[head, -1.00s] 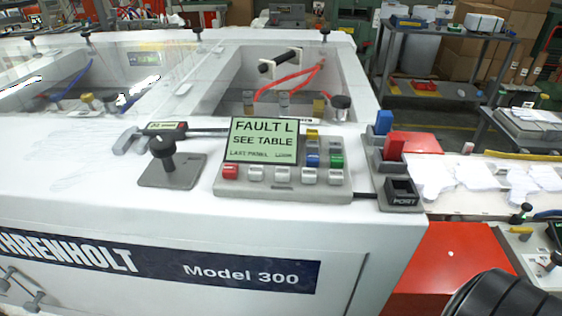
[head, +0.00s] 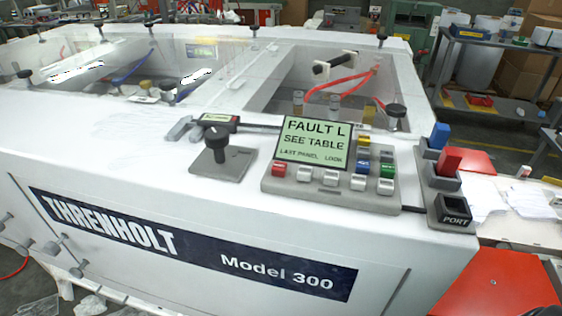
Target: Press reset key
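The control panel (head: 330,197) sits on the white machine's top front edge, right of centre in the head view. Its green screen (head: 314,143) reads "FAULT L / SEE TABLE". Below the screen is a row with a red key (head: 279,169) at the left and several white keys (head: 329,176). Right of the screen are small yellow, white, blue and green keys (head: 388,171). I cannot read which key is marked reset. Neither of my grippers shows in the view.
A black knob lever (head: 216,145) stands left of the panel. Blue and red blocks (head: 448,160) and a PORT socket (head: 454,209) stand right of it. The white machine top (head: 110,130) is clear at left. A grey shelf cart (head: 490,50) stands at back right.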

